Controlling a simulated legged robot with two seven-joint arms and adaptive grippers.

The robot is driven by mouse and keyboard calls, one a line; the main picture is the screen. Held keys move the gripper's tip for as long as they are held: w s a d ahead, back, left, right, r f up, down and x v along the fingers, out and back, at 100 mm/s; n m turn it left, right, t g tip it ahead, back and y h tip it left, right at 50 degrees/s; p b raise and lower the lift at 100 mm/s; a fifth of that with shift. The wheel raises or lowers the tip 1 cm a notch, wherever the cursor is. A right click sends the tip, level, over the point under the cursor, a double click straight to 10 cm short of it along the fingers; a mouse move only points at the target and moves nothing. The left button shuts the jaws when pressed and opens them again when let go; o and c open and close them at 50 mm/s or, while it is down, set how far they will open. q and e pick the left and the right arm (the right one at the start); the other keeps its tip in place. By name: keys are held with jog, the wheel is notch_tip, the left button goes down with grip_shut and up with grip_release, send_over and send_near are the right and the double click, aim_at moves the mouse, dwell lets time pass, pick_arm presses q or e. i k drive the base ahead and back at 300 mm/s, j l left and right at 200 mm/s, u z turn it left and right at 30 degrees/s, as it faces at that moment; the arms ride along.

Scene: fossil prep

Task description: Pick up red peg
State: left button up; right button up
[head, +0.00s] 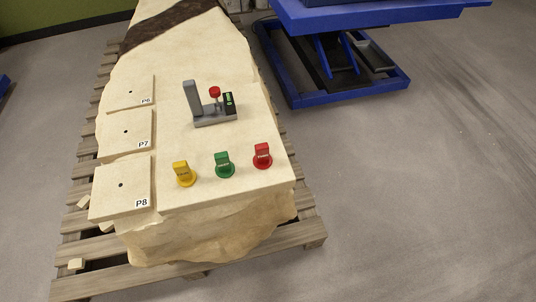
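The red peg (262,155) stands upright on the pale stone block, near its front right corner. It has a round base and a flat, tab-like top with small lettering too small to read. A similar green peg (224,164) stands to its left, and a yellow peg (184,173) stands further left. The three pegs form a slanting row and are apart from each other. Neither of my grippers shows in the head view, so I cannot see their state.
The stone block (200,65) lies on a wooden pallet (290,238). A grey fixture (214,117) with a red knob stands behind the pegs. Slabs P6 (130,92), P7 (125,133) and P8 (120,188) line the left. A blue lift table (350,85) stands at back right; floor at right is clear.

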aim_at(262, 160)
jog(key=i+l, duration=0.15)
jog(key=l, duration=0.2)
jog(key=i+l, duration=0.15)
jog(key=l, duration=0.25)
jog(key=i+l, duration=0.15)
jog(key=l, duration=0.2)
jog(key=i+l, duration=0.15)
jog(key=l, duration=0.25)
jog(key=i+l, duration=0.15)
jog(key=l, duration=0.2)
jog(key=u, duration=0.05)
